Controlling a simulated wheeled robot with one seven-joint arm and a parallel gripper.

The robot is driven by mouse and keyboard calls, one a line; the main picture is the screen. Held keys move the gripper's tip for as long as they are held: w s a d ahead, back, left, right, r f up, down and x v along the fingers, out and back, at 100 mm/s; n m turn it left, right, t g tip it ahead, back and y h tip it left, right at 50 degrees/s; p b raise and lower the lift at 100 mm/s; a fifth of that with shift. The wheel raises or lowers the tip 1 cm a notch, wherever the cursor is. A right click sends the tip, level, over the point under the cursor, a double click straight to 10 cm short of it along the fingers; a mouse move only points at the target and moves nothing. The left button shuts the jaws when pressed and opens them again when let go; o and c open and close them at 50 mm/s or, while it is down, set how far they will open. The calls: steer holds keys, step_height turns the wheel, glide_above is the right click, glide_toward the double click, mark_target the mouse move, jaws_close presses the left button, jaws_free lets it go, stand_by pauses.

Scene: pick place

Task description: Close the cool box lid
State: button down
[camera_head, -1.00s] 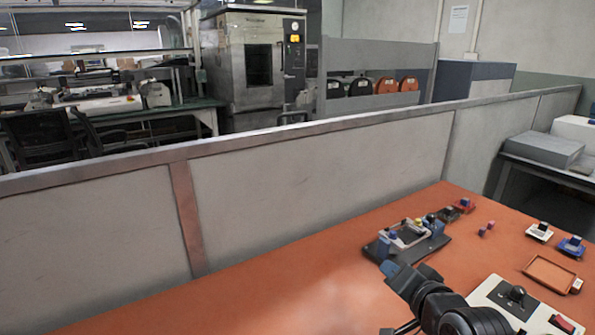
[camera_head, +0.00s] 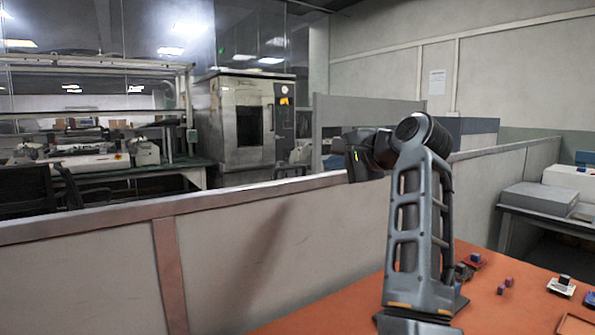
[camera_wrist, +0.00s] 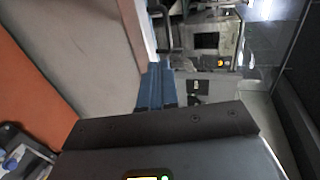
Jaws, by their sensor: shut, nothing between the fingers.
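I cannot make out a cool box or its lid in either current view. My arm stands raised in the head view and hides part of the table behind it. My gripper shows in the wrist view as two blue fingers (camera_wrist: 155,88) pressed together, shut and empty. It is held up clear of the table, facing the partition and the room beyond. A white and blue object (camera_wrist: 25,160) is cut off at the lower left of the wrist view; I cannot tell what it is.
The table's left part looks bare.

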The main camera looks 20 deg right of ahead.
glide_toward(292, 168)
steer(key=x, duration=0.5)
steer(key=shift+s+f, duration=0.1)
steer(key=shift+f, duration=0.25)
steer(key=shift+w+a, duration=0.2)
steer(key=shift+w, duration=0.55)
steer(key=shift+a+p, duration=0.1)
steer(key=shift+p, duration=0.2)
